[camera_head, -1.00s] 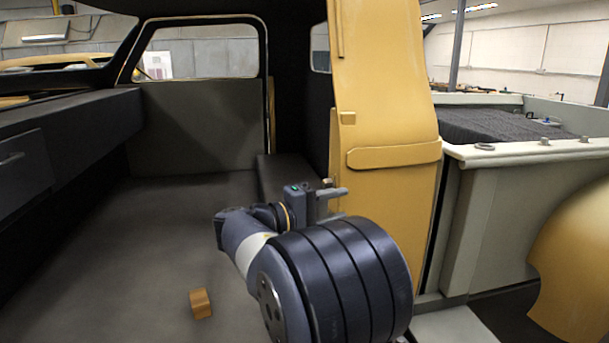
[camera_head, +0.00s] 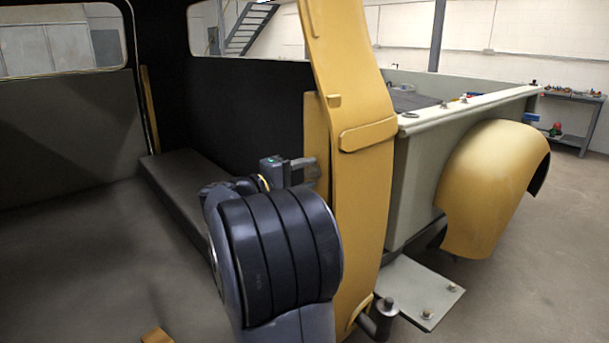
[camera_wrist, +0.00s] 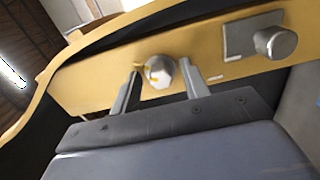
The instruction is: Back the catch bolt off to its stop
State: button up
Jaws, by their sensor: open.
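In the wrist view, a round pale metal bolt head (camera_wrist: 158,72) with yellow marks sits on the yellow pillar face; I take it as the catch bolt. My gripper (camera_wrist: 160,68) is open, one finger on each side of the bolt head, with gaps showing. I cannot tell how far the fingertips are from the pillar. To the right, a grey plate with a thick metal stud (camera_wrist: 276,42) is on the same face. In the head view, my gripper (camera_head: 304,166) is beside the yellow pillar (camera_head: 358,190); the bolt is hidden there.
A dark ledge (camera_head: 182,180) runs along the cab's rear wall behind my arm. A wooden block (camera_head: 156,336) lies on the floor at the bottom edge. Right of the pillar are the grey bed side (camera_head: 418,185), a yellow fender (camera_head: 492,190) and a step plate (camera_head: 420,290).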

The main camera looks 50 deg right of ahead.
grip_shut()
dwell(0.5)
